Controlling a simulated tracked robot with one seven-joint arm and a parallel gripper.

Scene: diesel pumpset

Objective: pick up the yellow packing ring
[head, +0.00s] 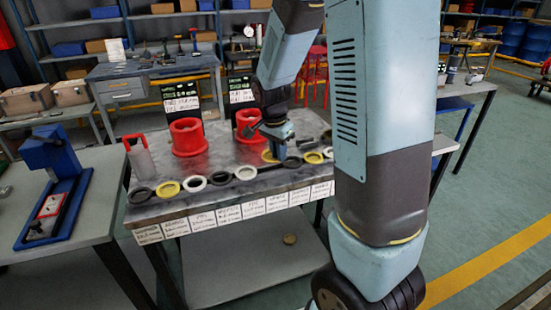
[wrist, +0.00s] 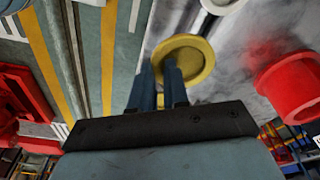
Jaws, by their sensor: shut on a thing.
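My gripper (head: 277,143) points down at the right part of the table (head: 215,212), among the row of rings. It is shut on a yellow packing ring (head: 268,156), partly hidden behind the fingers. In the wrist view the ring (wrist: 203,50) is a flat, wide yellow ring at the fingertips (wrist: 158,72). I cannot tell whether it touches the tabletop or hangs just above it. Two other yellow rings lie in the row, one at the left (head: 167,188) and one right of my gripper (head: 313,157).
Black and white rings lie along the table's front edge above white labels (head: 228,214). Two red flanged cylinders (head: 187,137) stand behind. A red-handled grey block (head: 140,157) stands at the back left. A blue press (head: 55,165) is on the left bench.

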